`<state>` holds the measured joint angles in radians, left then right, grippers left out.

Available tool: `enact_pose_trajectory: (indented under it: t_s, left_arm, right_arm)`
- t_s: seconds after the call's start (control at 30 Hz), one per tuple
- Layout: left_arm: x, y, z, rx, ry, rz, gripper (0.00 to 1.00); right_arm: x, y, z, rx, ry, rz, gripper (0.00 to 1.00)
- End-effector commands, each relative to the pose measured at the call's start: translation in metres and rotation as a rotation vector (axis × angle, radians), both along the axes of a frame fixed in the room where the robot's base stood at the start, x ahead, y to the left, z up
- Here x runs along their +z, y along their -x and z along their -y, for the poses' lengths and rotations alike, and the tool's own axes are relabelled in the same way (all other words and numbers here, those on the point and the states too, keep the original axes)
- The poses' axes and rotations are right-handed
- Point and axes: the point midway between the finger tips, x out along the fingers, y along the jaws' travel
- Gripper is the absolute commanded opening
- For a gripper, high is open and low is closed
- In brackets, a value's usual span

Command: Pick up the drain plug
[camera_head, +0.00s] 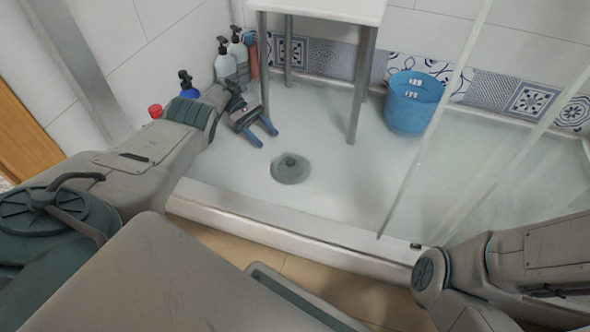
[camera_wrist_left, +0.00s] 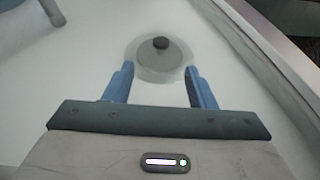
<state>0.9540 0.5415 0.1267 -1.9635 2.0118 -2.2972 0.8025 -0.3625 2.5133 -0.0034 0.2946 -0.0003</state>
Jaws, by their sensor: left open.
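The drain plug (camera_head: 290,161) is a grey-green round disc with a small dark knob, lying on the white shower floor in the middle of the head view. In the left wrist view the drain plug (camera_wrist_left: 161,58) lies just beyond the fingertips, with its dark knob centred between them. My left gripper (camera_head: 263,136) is open and empty, above and to the left of the plug in the head view. Its blue fingers also show in the left wrist view (camera_wrist_left: 160,72). My right arm comes in at the lower right of the head view, but its gripper cannot be made out.
A white stool (camera_head: 326,10) stands behind the plug, and a blue bucket (camera_head: 411,103) stands to the right. Several bottles (camera_head: 226,66) stand in the back left corner. The raised shower edge (camera_head: 290,229) runs in front. A glass panel's frame (camera_head: 437,118) rises at right.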

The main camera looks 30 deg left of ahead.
Motion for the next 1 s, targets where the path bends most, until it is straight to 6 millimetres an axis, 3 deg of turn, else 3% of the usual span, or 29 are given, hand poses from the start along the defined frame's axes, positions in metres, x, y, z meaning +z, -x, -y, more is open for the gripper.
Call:
enact_pose_trajectory:
  t_s: [0.27,0.5,1.0]
  left_arm:
    - [-0.007,0.005,0.023,-0.004,0.002,-0.001,0.51]
    - [-0.019,0.005,0.035,0.001,-0.002,0.002,0.51]
    - [-0.025,0.008,0.052,0.002,0.001,0.001,0.51]
  right_arm:
    - [0.014,-0.001,0.000,-0.001,0.000,0.000,0.36]
    - [-0.008,-0.002,0.000,0.001,0.001,-0.004,0.36]
    - [-0.031,-0.002,0.000,0.002,0.001,-0.004,0.36]
